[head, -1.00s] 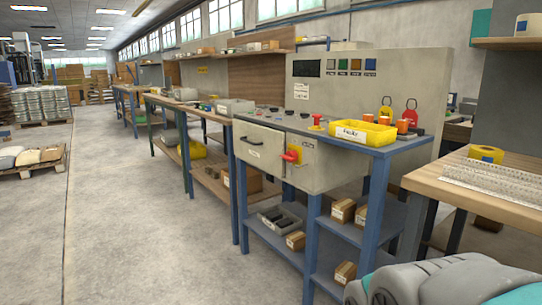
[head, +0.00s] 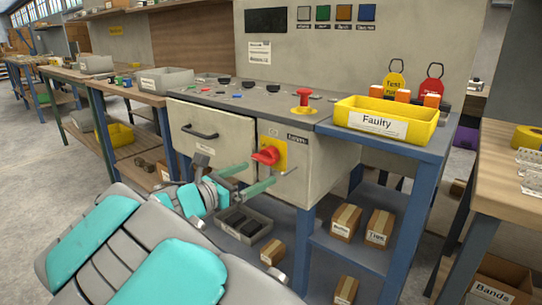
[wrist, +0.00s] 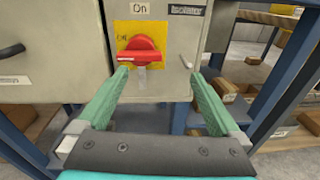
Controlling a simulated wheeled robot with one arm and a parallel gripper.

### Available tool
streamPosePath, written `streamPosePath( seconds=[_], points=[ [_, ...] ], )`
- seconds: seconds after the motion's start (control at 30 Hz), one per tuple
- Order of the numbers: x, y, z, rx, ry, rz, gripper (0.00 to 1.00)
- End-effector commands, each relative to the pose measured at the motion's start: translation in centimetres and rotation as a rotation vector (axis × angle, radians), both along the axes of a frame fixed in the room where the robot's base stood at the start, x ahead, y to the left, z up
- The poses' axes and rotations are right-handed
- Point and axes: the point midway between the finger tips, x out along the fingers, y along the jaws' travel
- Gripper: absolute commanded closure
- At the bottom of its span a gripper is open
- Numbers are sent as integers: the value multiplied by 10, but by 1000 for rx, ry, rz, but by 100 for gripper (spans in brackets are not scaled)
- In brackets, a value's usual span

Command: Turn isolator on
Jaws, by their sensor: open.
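The isolator is a red rotary handle (head: 266,156) on a yellow plate (head: 273,148), on the grey cabinet front below the bench top. In the wrist view my gripper (wrist: 160,78) has one finger on each side of the handle's lower area. The fingers appear apart from the handle; the exact gap cannot be told.
A red emergency button (head: 303,100) stands on the bench top. A yellow "Faulty" bin (head: 386,119) is to its right. A drawer with a dark handle (head: 200,132) is left of the isolator. Small boxes (head: 346,222) sit on the shelves below. A small metal knob (wrist: 184,59) is right of the handle.

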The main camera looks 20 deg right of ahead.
Motion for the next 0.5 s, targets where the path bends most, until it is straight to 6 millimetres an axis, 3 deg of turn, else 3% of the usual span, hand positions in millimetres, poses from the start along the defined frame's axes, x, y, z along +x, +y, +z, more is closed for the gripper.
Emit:
streamPosePath(
  seconds=[0.03, 0.17, 0.5],
  points=[
    [7, 13, 2, -34, 8, 30, 0],
    [16, 26, 6, -81, 20, 64, 0],
    [44, -11, 6, -83, 21, 65, 0]
  ],
)
